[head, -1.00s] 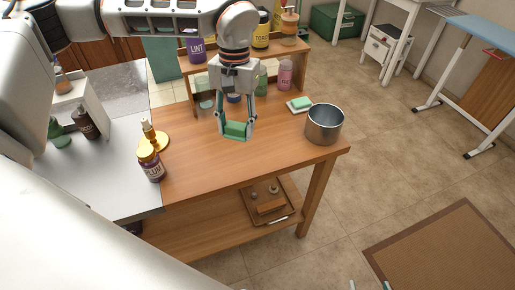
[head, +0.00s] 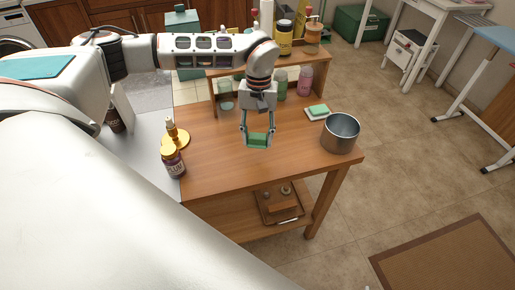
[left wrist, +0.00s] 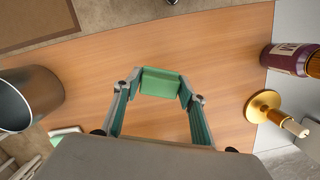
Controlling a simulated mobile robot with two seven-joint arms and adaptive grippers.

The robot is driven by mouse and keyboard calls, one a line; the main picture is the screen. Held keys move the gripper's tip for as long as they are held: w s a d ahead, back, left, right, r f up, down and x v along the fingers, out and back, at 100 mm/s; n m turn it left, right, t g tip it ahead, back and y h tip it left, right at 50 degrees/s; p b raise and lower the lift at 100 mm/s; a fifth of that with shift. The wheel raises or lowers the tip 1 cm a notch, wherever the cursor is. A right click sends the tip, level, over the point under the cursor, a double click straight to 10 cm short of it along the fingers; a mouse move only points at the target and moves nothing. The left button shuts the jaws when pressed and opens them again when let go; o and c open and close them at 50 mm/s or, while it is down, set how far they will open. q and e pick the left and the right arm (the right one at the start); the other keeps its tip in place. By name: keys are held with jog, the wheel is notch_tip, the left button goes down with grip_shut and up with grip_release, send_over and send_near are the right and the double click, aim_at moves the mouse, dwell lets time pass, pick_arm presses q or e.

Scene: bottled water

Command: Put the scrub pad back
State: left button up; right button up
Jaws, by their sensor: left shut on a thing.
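A green scrub pad (head: 257,141) is between the fingertips of my left gripper (head: 257,143), over the front middle of the wooden table (head: 225,165). The gripper is shut on it. In the left wrist view the green pad (left wrist: 160,82) spans the two fingertips of the gripper (left wrist: 160,90). I cannot tell exactly how far the pad is above the wood. My right gripper does not show.
A metal pot (head: 340,133) stands at the table's right edge. Behind the gripper is a wooden shelf (head: 318,72) with several bottles. The wood around the gripper is clear.

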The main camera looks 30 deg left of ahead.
aim_at(258, 156)
pick_arm(q)
jog(key=shift+f, duration=2.9)
jog(key=shift+f, duration=0.15)
jog(key=o, duration=0.9)
jog(key=shift+o, duration=0.2)
